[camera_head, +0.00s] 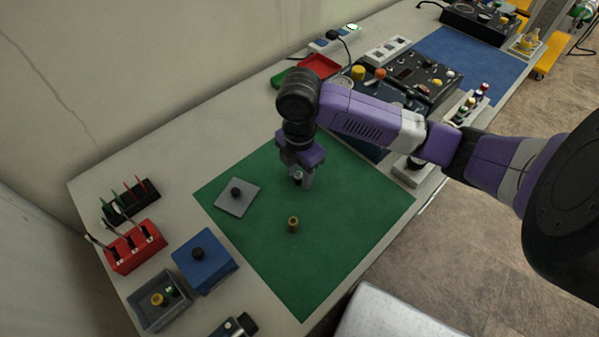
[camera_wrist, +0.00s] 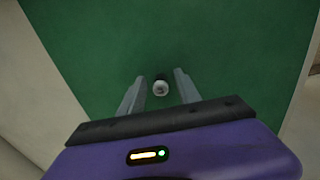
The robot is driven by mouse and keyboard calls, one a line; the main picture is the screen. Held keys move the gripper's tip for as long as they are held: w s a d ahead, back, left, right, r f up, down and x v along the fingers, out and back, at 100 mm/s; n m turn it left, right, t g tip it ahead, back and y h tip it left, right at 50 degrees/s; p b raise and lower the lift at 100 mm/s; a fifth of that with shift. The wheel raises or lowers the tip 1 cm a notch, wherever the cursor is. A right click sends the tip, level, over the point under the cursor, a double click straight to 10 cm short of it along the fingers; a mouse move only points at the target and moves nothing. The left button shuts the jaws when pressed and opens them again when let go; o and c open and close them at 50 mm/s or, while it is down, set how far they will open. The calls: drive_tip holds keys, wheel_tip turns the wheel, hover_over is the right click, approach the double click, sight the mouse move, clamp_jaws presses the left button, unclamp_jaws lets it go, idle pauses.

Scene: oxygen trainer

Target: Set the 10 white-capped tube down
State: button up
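The white-capped tube (camera_wrist: 160,88) shows end-on in the wrist view, with a pale round top and a dark body. It is between the two fingers of my gripper (camera_wrist: 159,84), with a narrow gap showing on each side. My gripper (camera_head: 302,182) is open and points down low over the green mat (camera_head: 350,205). In the head view the tube (camera_head: 298,177) is small and partly hidden by the fingers. It looks upright at the mat; whether its base touches is hard to tell.
A brass-coloured piece (camera_head: 293,225) stands on the mat in front of my gripper. A grey plate with a black knob (camera_head: 237,197) lies to the left. A blue box (camera_head: 205,262), a grey bin (camera_head: 160,298) and a red rack (camera_head: 134,247) stand further left. The mat's right part is clear.

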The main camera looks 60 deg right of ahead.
sight(300, 173)
wheel_tip(300, 173, up, 11)
drive_tip(key=w+a+r+m+t+y, duration=0.3)
drive_tip(key=w+a+r+t, duration=0.15)
drive_tip(key=a, duration=0.55)
drive_tip(key=w+a+r+m+t+y, duration=0.2)
drive_tip(key=w+a+r+m+t, duration=0.25)
drive_tip(key=a, duration=0.55)
drive_tip(key=w+a+r+m+t+y, duration=0.25)
drive_tip(key=w+a+t, duration=0.35)
drive_tip(key=a, duration=0.4)
drive_tip(key=s+d+f+m+h, duration=0.2)
drive_tip(key=s+f+m+h, duration=0.15)
drive_tip(key=s+f, duration=0.35)
drive_tip(key=s+d+f+m+h, duration=0.25)
drive_tip(key=s+f+m, duration=0.3)
drive_tip(key=s, duration=0.35)
drive_tip(key=s+d+n, duration=0.2)
drive_tip(key=s+d, duration=0.1)
drive_tip(key=s, duration=0.6)
drive_tip(key=s+d+r+n+h, duration=0.1)
drive_tip(key=s+d+n, duration=0.1)
drive_tip(key=s, duration=0.6)
drive_tip(key=shift+s+d, duration=0.35)
drive_tip(key=shift+d, duration=0.45)
